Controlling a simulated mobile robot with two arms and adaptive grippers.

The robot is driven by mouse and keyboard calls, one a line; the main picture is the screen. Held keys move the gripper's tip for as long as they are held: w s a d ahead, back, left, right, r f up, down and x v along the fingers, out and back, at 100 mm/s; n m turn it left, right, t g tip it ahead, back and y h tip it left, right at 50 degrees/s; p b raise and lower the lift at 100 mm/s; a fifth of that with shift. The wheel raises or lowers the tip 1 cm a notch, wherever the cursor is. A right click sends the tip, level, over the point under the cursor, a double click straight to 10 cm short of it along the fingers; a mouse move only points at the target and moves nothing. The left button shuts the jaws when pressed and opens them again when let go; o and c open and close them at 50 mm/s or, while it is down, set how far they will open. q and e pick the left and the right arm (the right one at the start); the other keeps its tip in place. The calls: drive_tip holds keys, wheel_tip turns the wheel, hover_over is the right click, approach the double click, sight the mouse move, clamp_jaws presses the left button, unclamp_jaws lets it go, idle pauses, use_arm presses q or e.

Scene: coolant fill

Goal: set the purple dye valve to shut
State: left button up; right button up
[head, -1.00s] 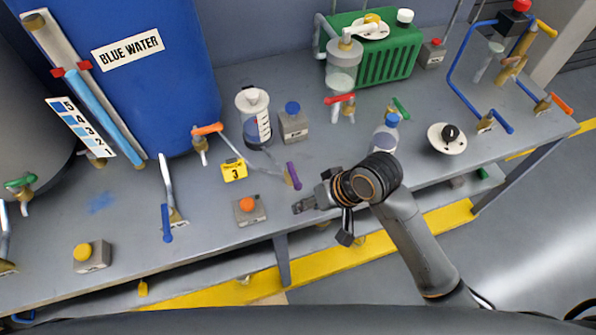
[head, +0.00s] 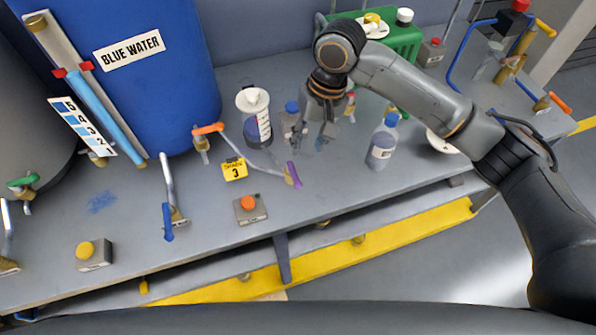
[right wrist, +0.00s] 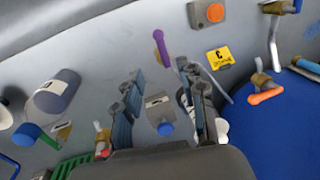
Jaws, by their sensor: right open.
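The purple valve handle (head: 293,174) sits near the bench's front edge, at the end of a thin pipe, right of the yellow tag marked 3 (head: 235,169). Its long side points roughly toward the bench front. In the right wrist view the purple handle (right wrist: 161,47) lies beyond the fingertips, apart from them. My right gripper (head: 309,143) is open and empty. It hangs over the bench behind and right of the purple valve, partly hiding a grey box with a blue button (head: 291,108). That box (right wrist: 158,108) shows between the fingers in the right wrist view. My left gripper is not in view.
A beaker of blue liquid (head: 256,128) and an orange-handled valve (head: 207,129) stand left of the gripper. A blue-capped bottle (head: 382,148) stands to its right. A grey box with an orange button (head: 250,208) lies in front. The bench front right of the purple valve is clear.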

sight(297, 178)
drive_tip(key=f, duration=0.4)
drive_tip(key=a+f+p, duration=0.1)
drive_tip(key=f, duration=0.2)
drive_tip(key=a+f, duration=0.1)
drive_tip(key=f, duration=0.3)
drive_tip(key=shift+s+a+f+p, duration=0.1)
drive_tip(key=shift+s+f+p, duration=0.2)
drive_tip(key=shift+s, duration=0.05)
clamp_jaws()
